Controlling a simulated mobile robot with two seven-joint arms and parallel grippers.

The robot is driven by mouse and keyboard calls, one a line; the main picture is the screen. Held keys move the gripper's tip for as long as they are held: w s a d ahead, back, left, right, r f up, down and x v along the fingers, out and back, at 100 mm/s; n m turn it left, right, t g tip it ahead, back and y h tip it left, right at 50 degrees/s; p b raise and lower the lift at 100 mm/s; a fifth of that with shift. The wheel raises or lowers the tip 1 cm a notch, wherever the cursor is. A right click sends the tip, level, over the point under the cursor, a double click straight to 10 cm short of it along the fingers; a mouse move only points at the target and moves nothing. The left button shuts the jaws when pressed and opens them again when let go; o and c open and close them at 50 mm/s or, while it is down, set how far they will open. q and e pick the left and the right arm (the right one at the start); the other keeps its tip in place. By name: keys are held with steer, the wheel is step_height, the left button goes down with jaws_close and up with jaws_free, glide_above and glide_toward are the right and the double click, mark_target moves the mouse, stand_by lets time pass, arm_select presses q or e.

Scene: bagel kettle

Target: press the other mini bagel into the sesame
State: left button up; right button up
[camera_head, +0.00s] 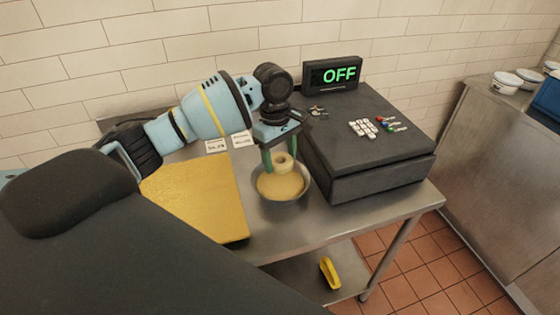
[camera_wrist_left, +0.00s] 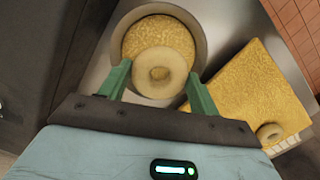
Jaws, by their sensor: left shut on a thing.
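My left gripper (camera_head: 280,154) is shut on a pale ring-shaped mini bagel (camera_head: 283,161), with a green finger on each side. The bagel is over the sesame (camera_head: 281,186), a tan-yellow fill in a round metal bowl (camera_head: 292,200). In the left wrist view the held bagel (camera_wrist_left: 160,73) covers the near part of the sesame (camera_wrist_left: 158,42). I cannot tell whether the bagel touches it. Another mini bagel (camera_wrist_left: 269,133) lies on the yellow board (camera_wrist_left: 240,90) in the left wrist view. My right gripper does not show.
A yellow object (camera_head: 329,272) sits on the lower shelf.

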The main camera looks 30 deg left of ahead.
arm_select(q)
step_height(320, 180, up, 4)
steer(key=shift+f, duration=0.15)
stand_by(0.4)
stand_by(0.4)
